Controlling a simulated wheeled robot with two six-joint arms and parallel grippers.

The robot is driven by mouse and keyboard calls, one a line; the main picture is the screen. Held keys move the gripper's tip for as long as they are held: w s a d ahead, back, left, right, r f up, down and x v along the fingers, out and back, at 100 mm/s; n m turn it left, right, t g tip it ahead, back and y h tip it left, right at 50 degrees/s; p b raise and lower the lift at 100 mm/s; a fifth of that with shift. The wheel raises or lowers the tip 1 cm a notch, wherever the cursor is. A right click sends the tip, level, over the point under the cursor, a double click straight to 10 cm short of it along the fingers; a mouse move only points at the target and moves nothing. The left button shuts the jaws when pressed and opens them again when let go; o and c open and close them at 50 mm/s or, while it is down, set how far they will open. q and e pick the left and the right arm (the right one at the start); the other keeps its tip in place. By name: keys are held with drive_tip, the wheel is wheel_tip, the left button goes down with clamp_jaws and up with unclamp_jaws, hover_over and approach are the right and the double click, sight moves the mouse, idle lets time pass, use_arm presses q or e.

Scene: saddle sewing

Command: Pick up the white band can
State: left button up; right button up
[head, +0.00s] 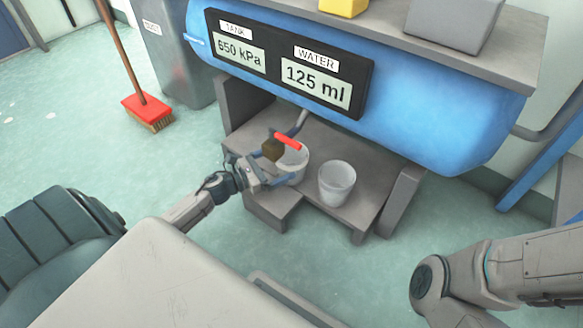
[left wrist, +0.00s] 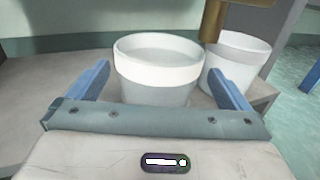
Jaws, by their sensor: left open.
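A white can (head: 294,160) stands upright on the grey step under the blue tank. In the left wrist view the same can (left wrist: 160,72) has a broad white rim band and stands between my blue fingers. My left gripper (head: 277,174) is open, with one finger on each side of this can; I cannot tell whether they touch it. A second, similar white can (head: 337,180) stands upright to its right, and also shows in the left wrist view (left wrist: 238,62). My right gripper is out of view; only its arm shows at the lower right.
A brass tap (head: 272,150) with a red handle (head: 288,142) hangs close above the nearer can. The blue tank (head: 430,110) with its display panel overhangs the grey step (head: 303,213). A red broom (head: 147,109) stands at the left. Open floor lies in front.

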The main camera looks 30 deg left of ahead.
sight(291, 155)
use_arm(q)
drive_tip(key=x, duration=0.1)
drive_tip(key=b+x, duration=0.1)
drive_tip(key=x, duration=0.2)
drive_tip(key=shift+w+r+b, duration=0.15)
drive_tip(key=shift+r+b, duration=0.2)
drive_tip(key=shift+w+d, duration=0.15)
drive_tip(key=shift+w, duration=0.2)
drive_tip(key=c, duration=0.8)
drive_tip(key=shift+c, duration=0.2)
drive_tip(key=shift+r, duration=0.1)
